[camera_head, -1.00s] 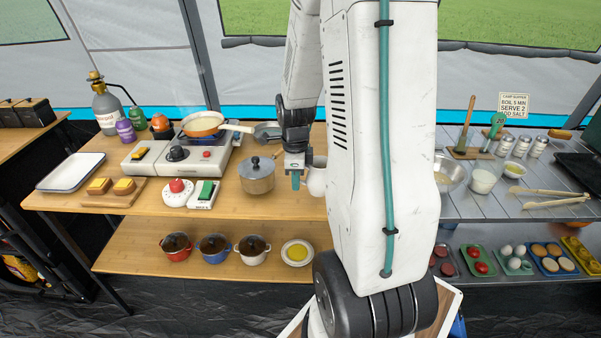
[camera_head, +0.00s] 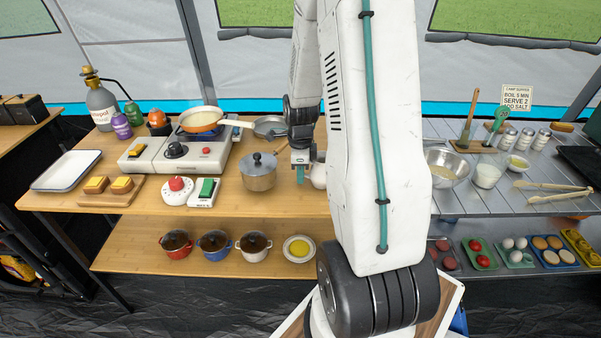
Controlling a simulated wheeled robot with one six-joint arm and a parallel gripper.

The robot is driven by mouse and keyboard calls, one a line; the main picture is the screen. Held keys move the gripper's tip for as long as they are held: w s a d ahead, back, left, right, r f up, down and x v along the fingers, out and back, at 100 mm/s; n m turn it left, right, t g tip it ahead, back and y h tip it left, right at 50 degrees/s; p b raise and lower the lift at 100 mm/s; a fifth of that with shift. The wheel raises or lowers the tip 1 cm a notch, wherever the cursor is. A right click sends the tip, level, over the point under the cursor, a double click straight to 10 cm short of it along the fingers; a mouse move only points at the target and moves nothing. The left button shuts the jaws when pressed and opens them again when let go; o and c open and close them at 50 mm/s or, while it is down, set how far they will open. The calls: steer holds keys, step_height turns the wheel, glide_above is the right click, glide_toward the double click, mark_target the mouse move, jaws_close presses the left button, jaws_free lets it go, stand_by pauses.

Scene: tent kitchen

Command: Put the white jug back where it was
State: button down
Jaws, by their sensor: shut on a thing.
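The white jug (camera_head: 319,176) shows only as a small pale part just right of my gripper, above or on the wooden table (camera_head: 230,208). My arm hides the rest of it. My gripper (camera_head: 300,177) points down beside it, right of the lidded steel pot, and is shut on the jug. The fingers' exact hold is hidden, and I cannot tell whether the jug touches the table.
The steel pot (camera_head: 258,172) stands close left of my gripper. A small grey pan (camera_head: 270,126) and a stove with a frying pan (camera_head: 202,120) are behind. A steel bowl (camera_head: 446,168) stands on the grey table at right. Bare wood lies in front of the pot.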

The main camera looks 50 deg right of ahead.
steer(key=shift+f, duration=0.15)
steer(key=c, duration=1.5)
jaws_free()
